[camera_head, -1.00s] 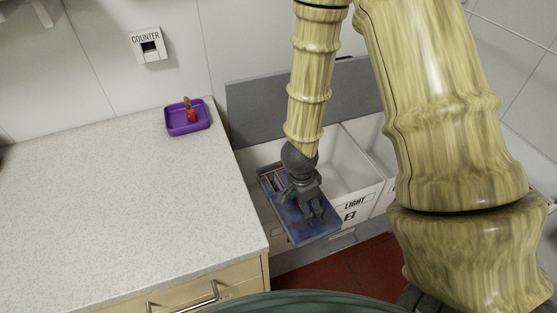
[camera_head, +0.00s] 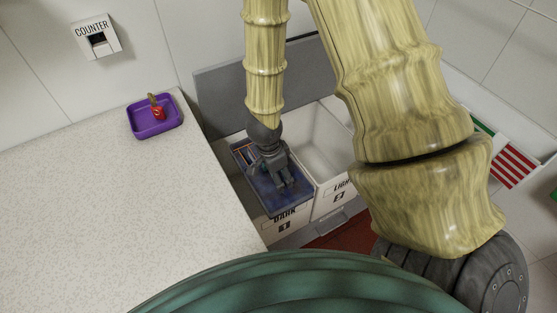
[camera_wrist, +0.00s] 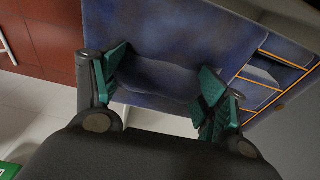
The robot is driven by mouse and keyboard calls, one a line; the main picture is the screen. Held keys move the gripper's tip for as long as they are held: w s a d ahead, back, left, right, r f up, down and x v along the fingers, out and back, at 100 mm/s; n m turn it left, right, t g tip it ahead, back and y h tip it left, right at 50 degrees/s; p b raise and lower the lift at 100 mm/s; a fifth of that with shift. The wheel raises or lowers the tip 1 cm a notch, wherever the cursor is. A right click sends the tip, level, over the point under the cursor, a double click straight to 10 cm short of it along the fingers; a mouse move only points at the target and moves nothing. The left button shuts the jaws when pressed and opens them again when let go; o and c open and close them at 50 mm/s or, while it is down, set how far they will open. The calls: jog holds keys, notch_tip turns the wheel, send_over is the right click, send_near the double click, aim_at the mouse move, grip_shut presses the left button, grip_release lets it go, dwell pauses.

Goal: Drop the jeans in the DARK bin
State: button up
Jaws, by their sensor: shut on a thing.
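The folded blue jeans (camera_head: 293,203) hang flat from my gripper (camera_head: 282,184), with orange stitching at the far left end. They are over the bin labelled DARK (camera_head: 287,222) and cover most of its opening. In the wrist view the jeans (camera_wrist: 190,32) fill the top, with my gripper (camera_wrist: 165,85) shut on a fold of the cloth between its green-padded fingers. How far the jeans are above the bin's rim, or whether they touch it, I cannot tell.
The bin labelled LIGHT (camera_head: 338,185) stands open just right of the DARK one. A speckled counter (camera_head: 130,215) lies to the left, with a purple tray (camera_head: 170,128) holding a small red object (camera_head: 158,114). A grey panel (camera_head: 215,105) rises behind the bins. Red floor (camera_head: 345,237) shows in front.

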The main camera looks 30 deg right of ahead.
jog(key=shift+w+f+b, duration=0.2)
jog(key=shift+w+f, duration=0.25)
jog(key=shift+f, duration=0.2)
jog(key=shift+w+f+b, duration=0.2)
jog(key=shift+w+f, duration=0.2)
jog(key=shift+f, duration=0.2)
jog(key=shift+w+d+r+p, duration=0.1)
jog(key=shift+w+r+p, duration=0.15)
jog(key=shift+p, duration=0.25)
jog(key=w+p, duration=0.4)
jog(key=p, duration=0.1)
jog(key=shift+w+d+f, duration=0.1)
jog(key=shift+w+f, duration=0.05)
jog(key=shift+w, duration=0.05)
notch_tip(320, 180, down, 11)
jog(key=b, duration=0.6)
jog(key=shift+r+b, duration=0.2)
jog(key=shift+b, duration=0.2)
jog(key=shift+w, duration=0.1)
jog(key=o, duration=2.1)
